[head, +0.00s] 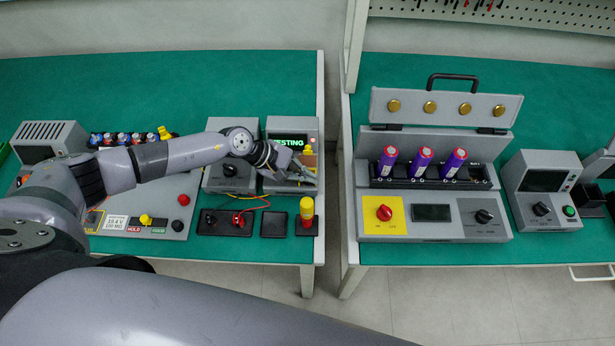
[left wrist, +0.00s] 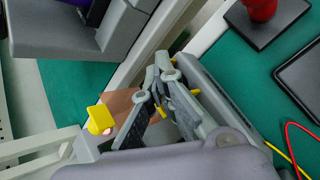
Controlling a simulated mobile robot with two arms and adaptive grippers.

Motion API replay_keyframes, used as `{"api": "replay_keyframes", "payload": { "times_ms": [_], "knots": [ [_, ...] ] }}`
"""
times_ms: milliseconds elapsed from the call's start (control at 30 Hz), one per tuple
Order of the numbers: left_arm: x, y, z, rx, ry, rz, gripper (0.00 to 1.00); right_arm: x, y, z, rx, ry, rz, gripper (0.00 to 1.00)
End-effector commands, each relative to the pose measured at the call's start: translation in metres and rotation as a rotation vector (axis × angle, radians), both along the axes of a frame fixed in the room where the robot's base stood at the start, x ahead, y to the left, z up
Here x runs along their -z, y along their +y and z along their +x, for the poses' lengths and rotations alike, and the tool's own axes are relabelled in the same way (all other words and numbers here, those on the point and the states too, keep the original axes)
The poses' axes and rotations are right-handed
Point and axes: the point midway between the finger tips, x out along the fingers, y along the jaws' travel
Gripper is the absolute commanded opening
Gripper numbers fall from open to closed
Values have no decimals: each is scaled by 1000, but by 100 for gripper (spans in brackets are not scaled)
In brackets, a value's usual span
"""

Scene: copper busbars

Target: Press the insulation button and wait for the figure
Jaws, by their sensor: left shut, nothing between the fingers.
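The tester (head: 291,127) with a lit screen (head: 290,140) stands at the right end of the left bench. The screen shows green letters reading "TESTING" and no figure that I can read. My left gripper (head: 305,178) is at the front of this tester, low on its right side, and hides part of its face. My right gripper is not in view.
In front of the tester are a black pad (head: 273,224) and a yellow-topped post (head: 307,208) on a black base. Red and yellow leads (head: 255,208) lie nearby. A gap separates the benches. The right bench holds an open case (head: 441,108) with several purple cells.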

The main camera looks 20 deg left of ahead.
Motion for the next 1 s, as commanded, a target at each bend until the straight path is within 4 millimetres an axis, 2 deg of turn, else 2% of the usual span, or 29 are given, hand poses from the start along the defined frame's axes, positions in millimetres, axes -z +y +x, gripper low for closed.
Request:
{"api": "replay_keyframes", "payload": {
  "times_ms": [267, 667, 1000],
  "knots": [
    [-15, 1, 0, 0, 1, 0, 0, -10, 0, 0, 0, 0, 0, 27],
    [-17, 0, 0, 0, 0, 0, 0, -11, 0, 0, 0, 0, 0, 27],
    [-48, 0, 0, 1, 0, 1, 0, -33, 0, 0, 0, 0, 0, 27]
  ]
}}
